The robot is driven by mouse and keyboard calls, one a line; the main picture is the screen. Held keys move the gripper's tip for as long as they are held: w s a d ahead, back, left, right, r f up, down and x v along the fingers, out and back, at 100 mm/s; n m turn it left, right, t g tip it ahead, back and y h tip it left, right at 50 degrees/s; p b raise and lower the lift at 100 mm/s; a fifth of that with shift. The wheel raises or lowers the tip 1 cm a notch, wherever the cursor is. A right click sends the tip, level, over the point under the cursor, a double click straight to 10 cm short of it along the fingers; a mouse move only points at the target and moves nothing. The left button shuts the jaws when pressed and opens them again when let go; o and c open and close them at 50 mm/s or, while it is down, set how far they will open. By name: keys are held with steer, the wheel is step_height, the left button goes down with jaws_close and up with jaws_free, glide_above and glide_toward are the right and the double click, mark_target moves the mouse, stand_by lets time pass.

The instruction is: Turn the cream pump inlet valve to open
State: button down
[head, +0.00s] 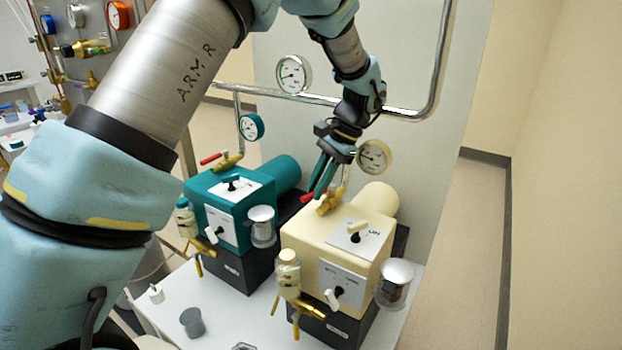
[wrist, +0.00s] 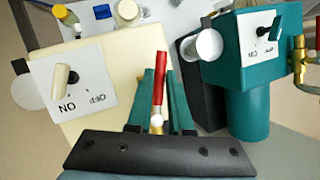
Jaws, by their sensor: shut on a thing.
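The cream pump (head: 312,238) stands on the white bench, at the right in the head view; it also shows in the wrist view (wrist: 108,55). Its brass inlet valve (head: 329,203) sits at the back of the pump, below the cream gauge (head: 373,156). The valve's red lever (head: 307,197) points left in the head view, across the upright pipe. My gripper (head: 316,192) reaches down from above, with its teal fingers on the lever. In the wrist view the red lever (wrist: 159,78) lies between the two fingers. The fingers partly hide the valve body.
A teal pump (head: 222,205) with its own red-levered valve (head: 226,160) stands close on the left. A horizontal steel pipe (head: 275,93) and a round gauge (head: 293,75) are behind my wrist. Grey cup (head: 192,322) lies at the bench front. Floor at right is clear.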

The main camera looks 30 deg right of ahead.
steer(key=shift+s+d+n+g+p, duration=0.25)
steer(key=shift+s+n+g, duration=0.2)
steer(key=shift+n, duration=0.5)
steer(key=shift+s+d+n+g+p, duration=0.15)
steer(key=shift+s+n+g+p, duration=0.2)
steer(key=shift+n, duration=0.6)
steer(key=c, duration=0.8)
jaws_free()
steer(key=shift+c, duration=0.2)
steer(key=b+v, duration=0.3)
steer(key=v, duration=0.8)
steer(key=shift+f, duration=0.1)
